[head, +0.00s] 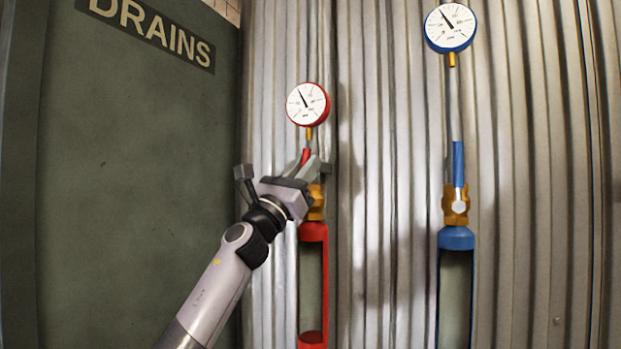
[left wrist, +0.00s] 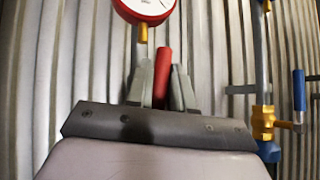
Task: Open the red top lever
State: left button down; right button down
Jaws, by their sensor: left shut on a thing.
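The red top lever (head: 306,156) points up above a brass valve (head: 316,203) on the red riser, below a red-rimmed gauge (head: 308,104). My left gripper (head: 311,165) is at the lever, with its fingers closed on it. In the left wrist view the red lever (left wrist: 163,78) stands between the two grey fingers of my left gripper (left wrist: 162,85), and its lower part is hidden by the gripper body. The gripper also covers part of the brass valve in the head view. My right gripper is not in view.
A blue riser with a blue lever (head: 458,163), brass valve (head: 455,205) and blue gauge (head: 450,27) stands to the right. A corrugated metal wall (head: 385,180) is behind. A dark green panel (head: 130,180) marked DRAINS is at left.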

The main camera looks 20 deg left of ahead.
pick_arm(q)
jog(key=shift+a+n+t+y, duration=0.3)
jog(key=shift+n+t+y, duration=0.1)
jog(key=shift+n+y, duration=0.5)
jog(key=shift+n, duration=0.3)
jog(key=c, duration=1.1)
grip_release()
jog(key=shift+a, duration=0.1)
jog(key=v, duration=0.7)
jog(key=shift+f, duration=0.1)
